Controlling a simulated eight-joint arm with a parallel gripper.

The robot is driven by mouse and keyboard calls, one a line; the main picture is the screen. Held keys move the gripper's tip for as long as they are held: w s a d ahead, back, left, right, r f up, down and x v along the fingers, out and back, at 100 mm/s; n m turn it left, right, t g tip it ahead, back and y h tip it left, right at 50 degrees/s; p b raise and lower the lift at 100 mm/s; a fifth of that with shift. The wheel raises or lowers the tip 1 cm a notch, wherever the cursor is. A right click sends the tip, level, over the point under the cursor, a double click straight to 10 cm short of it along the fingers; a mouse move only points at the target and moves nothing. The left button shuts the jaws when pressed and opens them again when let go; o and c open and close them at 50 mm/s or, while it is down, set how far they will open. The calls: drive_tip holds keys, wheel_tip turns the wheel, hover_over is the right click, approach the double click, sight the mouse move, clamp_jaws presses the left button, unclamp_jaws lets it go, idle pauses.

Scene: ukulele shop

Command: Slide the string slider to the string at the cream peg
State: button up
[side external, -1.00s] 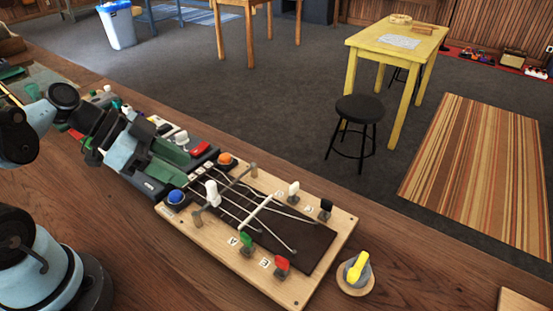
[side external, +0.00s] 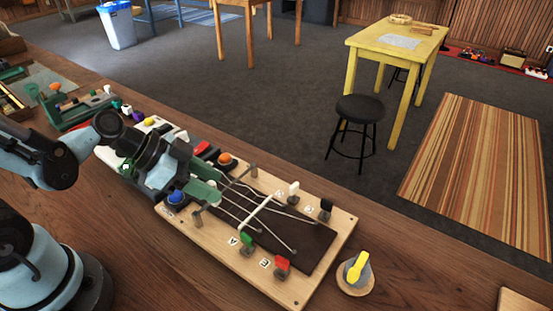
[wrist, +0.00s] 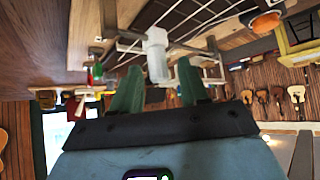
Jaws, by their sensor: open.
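The string slider (wrist: 157,58) is a white knob on a grey cross rail; in the wrist view it stands between the tips of my gripper's (wrist: 158,68) green fingers, with a gap visible on each side. In the side external view my gripper (side external: 214,188) is open at the rail and hides the knob. The cream peg (side external: 293,188) stands on the wooden board (side external: 180,228), on its far side beside the black peg (side external: 326,205). The green peg (side external: 246,239) and red peg (side external: 282,263) are on the near side. Strings run over the dark fretboard (side external: 310,246).
A blue button (side external: 177,197) and an orange button (side external: 226,159) flank the board's left end. Several small items lie along the bench at left. The bench in front is clear.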

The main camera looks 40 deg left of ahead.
drive_tip(key=shift+w+d+f, duration=0.25)
drive_tip(key=shift+f, duration=0.1)
clamp_jaws()
idle(0.3)
